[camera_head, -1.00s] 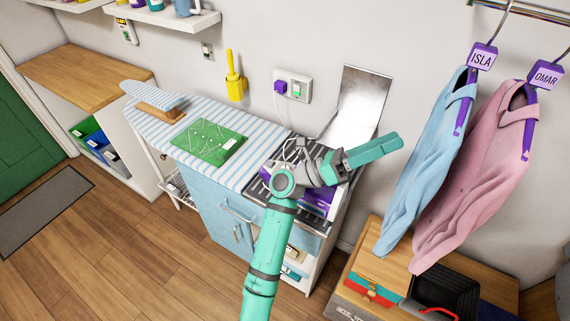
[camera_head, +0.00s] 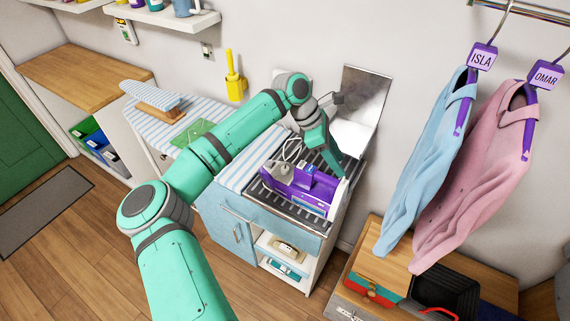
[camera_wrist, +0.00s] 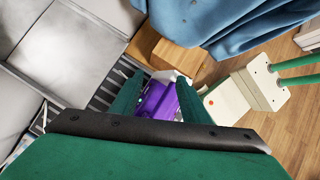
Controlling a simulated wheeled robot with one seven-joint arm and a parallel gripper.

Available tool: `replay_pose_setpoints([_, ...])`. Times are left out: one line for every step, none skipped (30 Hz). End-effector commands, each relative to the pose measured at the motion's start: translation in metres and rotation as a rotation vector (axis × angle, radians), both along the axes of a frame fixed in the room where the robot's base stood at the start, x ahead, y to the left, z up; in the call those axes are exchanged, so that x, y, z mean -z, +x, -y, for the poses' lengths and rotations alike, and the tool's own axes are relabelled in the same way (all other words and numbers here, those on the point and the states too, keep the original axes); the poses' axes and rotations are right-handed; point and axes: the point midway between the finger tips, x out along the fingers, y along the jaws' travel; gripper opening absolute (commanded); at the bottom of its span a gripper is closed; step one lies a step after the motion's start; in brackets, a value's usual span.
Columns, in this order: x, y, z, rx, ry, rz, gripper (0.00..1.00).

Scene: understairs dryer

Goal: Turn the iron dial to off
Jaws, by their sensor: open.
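The iron appears to be the purple and white appliance (camera_head: 305,186) on the dark slatted rack at the right end of the ironing surface. In the wrist view its purple body (camera_wrist: 158,100) shows between and beyond my two green fingers. I cannot make out the dial or its setting in either view. My gripper (camera_head: 340,172) points down over the right end of the appliance; in the wrist view its fingers (camera_wrist: 159,82) are apart with nothing clearly held. I cannot tell whether they touch the appliance.
The slatted rack (camera_head: 270,203) lies around the appliance, with a shiny metal panel (camera_head: 362,105) standing behind it. The striped ironing board (camera_head: 150,128) is to the left. Blue (camera_head: 425,165) and pink shirts (camera_head: 480,175) hang to the right, above a wooden top.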

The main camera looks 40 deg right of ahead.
Motion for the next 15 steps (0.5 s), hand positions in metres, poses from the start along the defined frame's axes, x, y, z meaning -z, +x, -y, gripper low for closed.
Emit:
replay_pose_setpoints([-0.001, 0.019, -0.01, 0.005, 0.052, 0.07, 0.42])
replay_pose_setpoints([-0.002, 0.029, -0.016, 0.009, 0.08, 0.107, 0.42])
replay_pose_setpoints([-0.002, 0.042, -0.025, 0.014, 0.118, 0.154, 0.42])
replay_pose_setpoints([-0.004, 0.051, -0.031, 0.016, 0.145, 0.186, 0.42])
replay_pose_setpoints([-0.005, 0.06, -0.037, 0.018, 0.172, 0.217, 0.42])
replay_pose_setpoints([-0.008, 0.073, -0.045, 0.019, 0.205, 0.257, 0.42])
replay_pose_setpoints([-0.011, 0.081, -0.05, 0.021, 0.228, 0.285, 0.42])
replay_pose_setpoints([-0.013, 0.088, -0.056, 0.023, 0.25, 0.31, 0.42])
replay_pose_setpoints([-0.017, 0.098, -0.063, 0.023, 0.279, 0.34, 0.42])
replay_pose_setpoints([-0.02, 0.104, -0.067, 0.022, 0.296, 0.361, 0.42])
replay_pose_setpoints([-0.022, 0.11, -0.072, 0.022, 0.312, 0.378, 0.42])
replay_pose_setpoints([-0.025, 0.116, -0.077, 0.023, 0.332, 0.399, 0.42])
replay_pose_setpoints([-0.027, 0.12, -0.08, 0.023, 0.343, 0.411, 0.42])
replay_pose_setpoints([-0.029, 0.123, -0.082, 0.023, 0.352, 0.42, 0.42])
replay_pose_setpoints([-0.03, 0.126, -0.084, 0.023, 0.361, 0.43, 0.42])
